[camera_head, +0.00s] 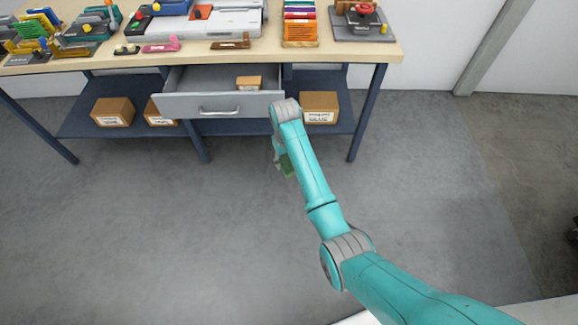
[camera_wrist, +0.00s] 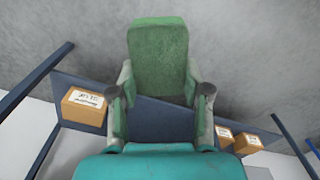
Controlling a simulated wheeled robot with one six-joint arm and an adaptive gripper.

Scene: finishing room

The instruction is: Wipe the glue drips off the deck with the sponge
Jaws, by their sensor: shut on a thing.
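My gripper (camera_wrist: 159,88) is shut on a green sponge (camera_wrist: 158,55), with one finger on each side of it. In the head view the sponge (camera_head: 287,165) is a small green patch partly hidden behind my arm, in front of the bench and apart from the benchtop. A white and grey machine (camera_head: 225,22) with a flat top stands on the bench and is cut off by the upper picture edge. I cannot tell for sure which surface is the deck, and I cannot make out glue drips.
The wooden bench (camera_head: 350,52) has an open grey drawer (camera_head: 190,104) with a small box (camera_head: 249,83) inside. Several cardboard boxes sit on the lower shelf (camera_head: 82,122). Small tools and coloured stacks crowd the benchtop. The grey floor (camera_head: 130,235) is clear.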

